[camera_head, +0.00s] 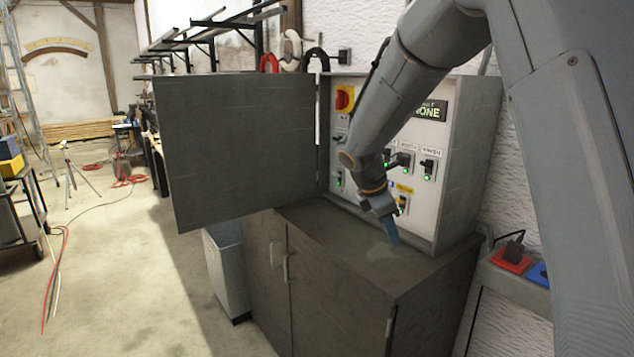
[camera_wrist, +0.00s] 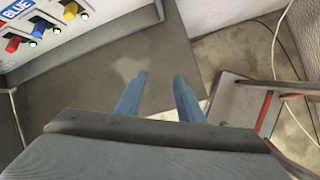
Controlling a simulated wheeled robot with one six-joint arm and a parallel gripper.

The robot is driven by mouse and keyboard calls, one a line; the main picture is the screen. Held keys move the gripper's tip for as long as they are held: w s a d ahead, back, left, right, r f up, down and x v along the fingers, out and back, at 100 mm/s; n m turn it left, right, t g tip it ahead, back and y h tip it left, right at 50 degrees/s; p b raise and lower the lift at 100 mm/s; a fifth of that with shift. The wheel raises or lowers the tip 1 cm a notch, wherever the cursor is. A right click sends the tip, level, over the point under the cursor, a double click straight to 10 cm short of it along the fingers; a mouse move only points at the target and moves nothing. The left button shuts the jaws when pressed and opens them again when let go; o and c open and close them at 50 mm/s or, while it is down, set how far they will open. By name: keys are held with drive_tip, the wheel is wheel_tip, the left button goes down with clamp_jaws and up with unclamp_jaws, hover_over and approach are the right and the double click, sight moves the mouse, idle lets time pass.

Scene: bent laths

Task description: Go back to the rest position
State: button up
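My gripper (camera_head: 391,233) hangs at the end of my arm, just in front of the control panel (camera_head: 437,112) and above the dark cabinet top (camera_head: 345,243). In the wrist view, the blue fingers of my gripper (camera_wrist: 160,95) stand apart with nothing between them. The panel has a red and yellow rotary switch (camera_head: 344,99), a small display reading "ONE" at its end, and several switches with green lights. In the wrist view, a blue label, a red switch (camera_wrist: 13,45) and a yellow switch (camera_wrist: 70,8) show at the upper left.
The panel's grey door (camera_head: 243,150) stands wide open to the left. A light bin (camera_head: 228,270) stands beside the cabinet. A ledge with a red socket (camera_head: 511,257) is at the right.

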drive_tip(key=s+f+m+y+b, duration=0.1)
drive_tip(key=s+f+m+b, duration=0.1)
drive_tip(key=s+f+m, duration=0.2)
drive_tip(key=s+f+m+g+y+b, duration=0.1)
drive_tip(key=s+f+m+y+b, duration=0.1)
drive_tip(key=s+f+m, duration=0.3)
drive_tip(key=s+d+f+m+y+b, duration=0.1)
drive_tip(key=s+f+m, duration=0.3)
drive_tip(key=s+m, duration=0.6)
drive_tip(key=s+b, duration=0.1)
drive_tip(key=s, duration=0.5)
drive_tip(key=shift+s+f+m+g, duration=0.25)
drive_tip(key=shift+m+g, duration=0.05)
